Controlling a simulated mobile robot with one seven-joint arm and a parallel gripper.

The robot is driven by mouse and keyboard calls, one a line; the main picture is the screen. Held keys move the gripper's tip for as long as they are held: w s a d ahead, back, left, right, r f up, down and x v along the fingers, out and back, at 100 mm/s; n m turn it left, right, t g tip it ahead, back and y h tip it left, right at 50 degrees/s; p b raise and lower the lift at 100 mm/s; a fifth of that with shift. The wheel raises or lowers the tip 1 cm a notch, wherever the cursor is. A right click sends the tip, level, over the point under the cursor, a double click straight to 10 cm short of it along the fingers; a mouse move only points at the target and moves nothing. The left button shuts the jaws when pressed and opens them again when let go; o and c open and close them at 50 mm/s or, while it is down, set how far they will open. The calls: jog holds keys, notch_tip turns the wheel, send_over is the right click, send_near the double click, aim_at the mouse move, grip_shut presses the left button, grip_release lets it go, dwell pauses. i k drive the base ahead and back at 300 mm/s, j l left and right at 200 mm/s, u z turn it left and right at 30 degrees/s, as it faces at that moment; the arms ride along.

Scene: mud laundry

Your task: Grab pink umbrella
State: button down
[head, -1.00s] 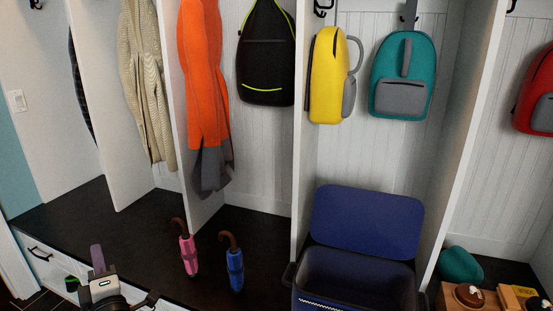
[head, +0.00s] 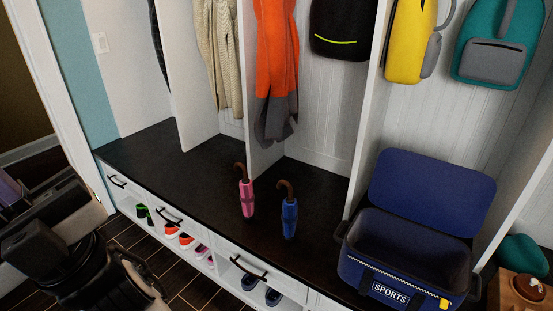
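The pink umbrella (head: 247,198) stands upright on the dark bench top, near its front edge, with its brown hooked handle up. The blue umbrella (head: 289,218) stands just to its right, apart from it, also with a brown hook. My arm fills the lower left corner, with dark parts close to the camera. My gripper (head: 135,282) seems to be at its end there, well to the left of the pink umbrella and not touching it. Its fingers cannot be made out clearly, so I cannot tell whether it is open. I see nothing held.
An open blue sports bag (head: 405,290) stands right of the umbrellas. White dividers and an orange coat (head: 275,65) are behind them. Drawers and shoe cubbies (head: 190,245) run below the bench edge. The bench top left of the pink umbrella (head: 170,170) is clear.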

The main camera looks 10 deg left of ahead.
aim_at(247, 187)
jog(key=i+j, duration=0.25)
jog(key=i, duration=0.15)
jog(key=i+j, duration=0.3)
jog(key=i, duration=0.1)
